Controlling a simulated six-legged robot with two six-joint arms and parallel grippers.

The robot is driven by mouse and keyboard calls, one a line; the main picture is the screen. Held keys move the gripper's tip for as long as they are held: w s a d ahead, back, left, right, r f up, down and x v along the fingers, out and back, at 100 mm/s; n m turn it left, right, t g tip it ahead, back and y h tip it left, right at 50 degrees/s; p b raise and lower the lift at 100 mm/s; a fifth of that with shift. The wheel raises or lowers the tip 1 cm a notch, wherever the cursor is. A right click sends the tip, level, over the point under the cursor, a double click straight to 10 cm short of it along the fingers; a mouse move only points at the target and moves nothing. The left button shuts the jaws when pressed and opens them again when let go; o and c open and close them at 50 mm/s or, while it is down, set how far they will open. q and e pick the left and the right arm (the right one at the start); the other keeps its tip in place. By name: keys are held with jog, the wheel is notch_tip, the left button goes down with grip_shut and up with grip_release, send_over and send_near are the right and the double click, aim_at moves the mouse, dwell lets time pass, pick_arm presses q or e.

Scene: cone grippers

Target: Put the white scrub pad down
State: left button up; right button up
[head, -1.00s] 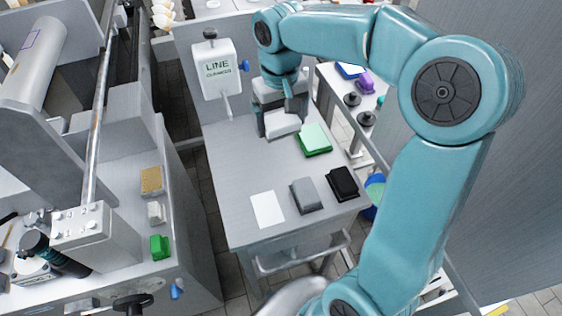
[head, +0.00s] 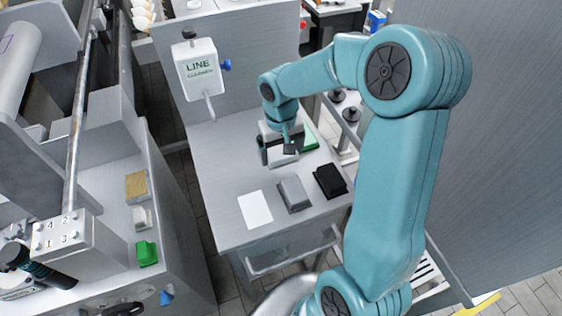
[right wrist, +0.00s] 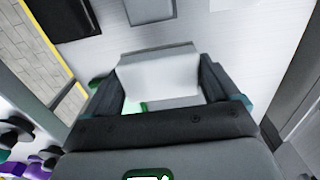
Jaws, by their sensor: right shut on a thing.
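My right gripper (head: 281,155) is shut on the white scrub pad (head: 282,160) over the grey bench (head: 217,165). In the right wrist view the white scrub pad (right wrist: 160,76) sits between the two dark fingers. I cannot tell whether its underside touches the bench. A flat white square (head: 255,210) lies near the bench's front left. A grey pad (head: 293,194) lies right of it, and a black pad (head: 330,180) further right. A green pad (head: 309,142) is partly hidden behind my right gripper. My left gripper is not in view.
A white dispenser (head: 195,68) marked LINE stands at the back left of the bench. The bench's left part is bare. A left counter holds a tan block (head: 137,186), a small white block (head: 142,217) and a green block (head: 147,253).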

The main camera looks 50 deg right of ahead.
aim_at(281, 170)
notch_tip(281, 170, down, 5)
jog(key=shift+r, duration=0.1)
jog(key=shift+s, duration=0.1)
